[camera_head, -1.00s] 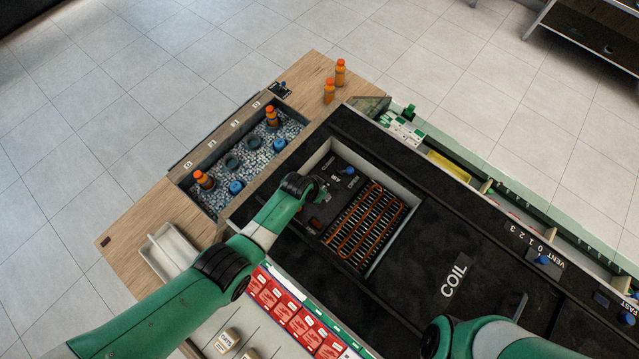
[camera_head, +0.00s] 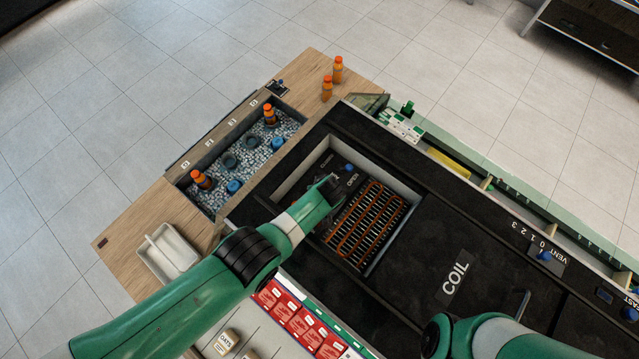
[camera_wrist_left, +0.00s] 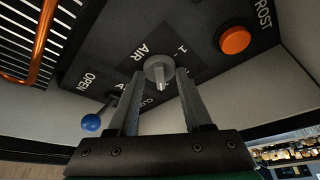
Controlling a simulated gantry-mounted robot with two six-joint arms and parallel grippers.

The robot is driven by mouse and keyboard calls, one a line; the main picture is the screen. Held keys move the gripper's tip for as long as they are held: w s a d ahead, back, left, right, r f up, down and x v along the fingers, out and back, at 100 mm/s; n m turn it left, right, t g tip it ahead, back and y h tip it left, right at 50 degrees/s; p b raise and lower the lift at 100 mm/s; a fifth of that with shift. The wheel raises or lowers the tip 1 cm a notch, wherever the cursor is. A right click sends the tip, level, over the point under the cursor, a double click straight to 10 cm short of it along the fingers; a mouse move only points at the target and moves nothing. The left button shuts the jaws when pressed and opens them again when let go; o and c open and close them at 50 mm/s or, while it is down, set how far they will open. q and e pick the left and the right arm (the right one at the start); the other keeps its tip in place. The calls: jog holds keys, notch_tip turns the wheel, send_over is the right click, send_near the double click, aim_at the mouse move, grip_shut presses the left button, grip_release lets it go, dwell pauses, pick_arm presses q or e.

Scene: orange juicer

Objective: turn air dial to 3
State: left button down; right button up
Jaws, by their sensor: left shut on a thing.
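The air dial (camera_wrist_left: 158,72) is a grey round knob with a raised grip, on a dark panel marked AIR. A "1" shows to the right of the knob in the left wrist view; I see no 2 or 3. My left gripper (camera_wrist_left: 157,88) has one finger on each side of the dial's grip and is shut on it. In the head view my left gripper (camera_head: 331,186) reaches into the recessed bay and hides the dial. My right arm shows at the bottom right of the head view, but its gripper is out of view.
A blue-knobbed lever (camera_wrist_left: 92,122) marked OPEN and an orange button (camera_wrist_left: 235,40) flank the dial. A copper coil on a grille (camera_head: 366,222) fills the bay beside it. Pale bay walls stand close around. A VENT dial (camera_head: 545,256) sits far right.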

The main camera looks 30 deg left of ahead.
pick_arm(q)
jog(key=shift+f+n+g+b, duration=0.1)
jog(key=shift+n+g+b, duration=0.3)
jog(key=shift+n, duration=0.6)
jog(key=shift+c, duration=1.6)
grip_release()
jog(key=shift+r+y, duration=0.2)
jog(key=shift+y, duration=0.1)
